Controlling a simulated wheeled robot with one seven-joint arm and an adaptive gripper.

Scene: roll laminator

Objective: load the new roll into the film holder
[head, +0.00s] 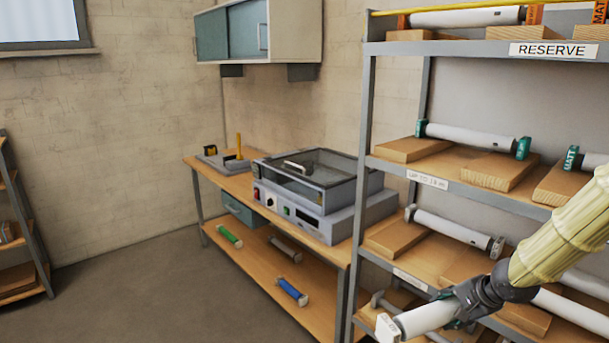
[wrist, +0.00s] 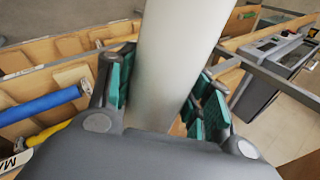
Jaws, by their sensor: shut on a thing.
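My gripper (head: 462,306) is at the lower right, in front of the lower shelves of the rack. It is shut on a white roll (head: 423,319) with a pale end cap. In the wrist view the roll (wrist: 172,55) runs between the green-padded fingers of my gripper (wrist: 160,80). The roll's other end is hidden by my gripper and arm. The laminator (head: 320,222) stands on the bench to the left of the rack, apart from the roll. Its dark clear lid (head: 307,172) looks down. I cannot make out the film holder.
The rack (head: 366,130) holds several other rolls on wooden blocks, close around my arm. The bench (head: 205,177) has a lower shelf with green (head: 229,236), grey (head: 285,248) and blue (head: 292,292) rolls. The floor (head: 150,290) to the left is clear.

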